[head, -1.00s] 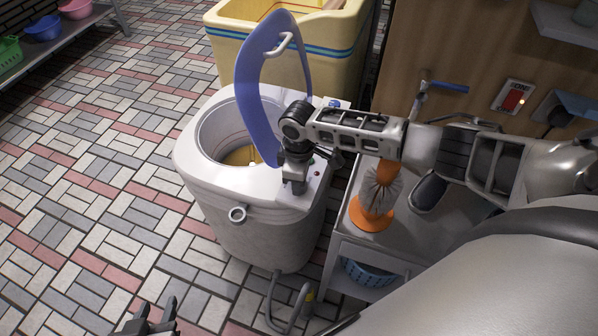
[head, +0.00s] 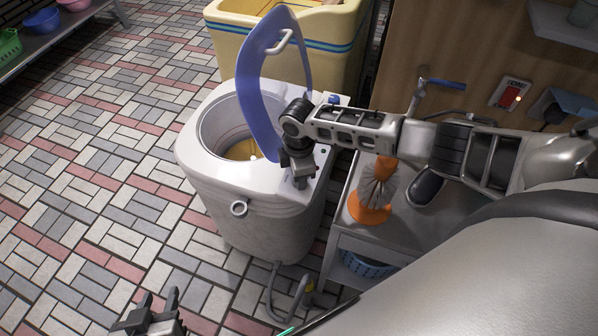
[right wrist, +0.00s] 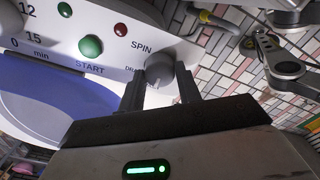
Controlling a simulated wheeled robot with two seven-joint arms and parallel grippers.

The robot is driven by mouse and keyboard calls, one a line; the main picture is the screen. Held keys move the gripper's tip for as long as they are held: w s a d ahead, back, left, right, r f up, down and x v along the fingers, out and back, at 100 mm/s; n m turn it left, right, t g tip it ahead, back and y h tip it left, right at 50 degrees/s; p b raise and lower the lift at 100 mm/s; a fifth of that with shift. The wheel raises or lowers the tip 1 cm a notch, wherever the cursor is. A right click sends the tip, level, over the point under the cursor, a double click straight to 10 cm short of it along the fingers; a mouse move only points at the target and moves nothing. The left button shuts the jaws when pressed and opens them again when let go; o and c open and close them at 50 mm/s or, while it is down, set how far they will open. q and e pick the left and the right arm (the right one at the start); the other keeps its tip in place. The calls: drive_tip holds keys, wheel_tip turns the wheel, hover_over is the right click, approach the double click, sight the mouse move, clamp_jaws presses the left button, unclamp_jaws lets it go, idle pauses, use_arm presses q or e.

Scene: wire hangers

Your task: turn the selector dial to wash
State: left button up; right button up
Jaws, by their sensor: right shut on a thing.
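The white washing machine (head: 215,172) stands with its blue lid (head: 258,95) raised. Its selector dial (right wrist: 159,68) is a grey knob on the white panel, beside the printed SPIN label and a partly hidden label starting "DR". My right gripper (right wrist: 161,90) has one finger on each side of the dial and is shut on it. In the head view my right gripper (head: 301,178) is over the panel and hides the dial. I cannot read which label the dial points to. The WASH label is not visible. My left gripper (head: 158,300) is open and empty, low over the floor.
A green START button (right wrist: 90,45) and a red light (right wrist: 121,30) are near the dial. A yellow tub (head: 232,48) stands behind the machine. A side table (head: 360,238) with an orange-based brush (head: 371,208) is at right.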

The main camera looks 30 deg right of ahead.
drive_tip(key=o, duration=1)
drive_tip(key=shift+r, duration=0.1)
wheel_tip(320, 180, up, 16)
drive_tip(key=p, duration=0.1)
drive_tip(key=s+a+f+m+t+y, duration=0.5)
drive_tip(key=s+a+f+m, duration=0.15)
drive_tip(key=a+f, duration=0.5)
drive_tip(key=s+d+m+t+h, duration=0.2)
drive_tip(key=s+d+m+t, duration=0.2)
drive_tip(key=s, duration=0.5)
drive_tip(key=shift+d+m+t, duration=0.3)
drive_tip(key=shift+m+t, duration=0.3)
drive_tip(key=shift+m, duration=0.45)
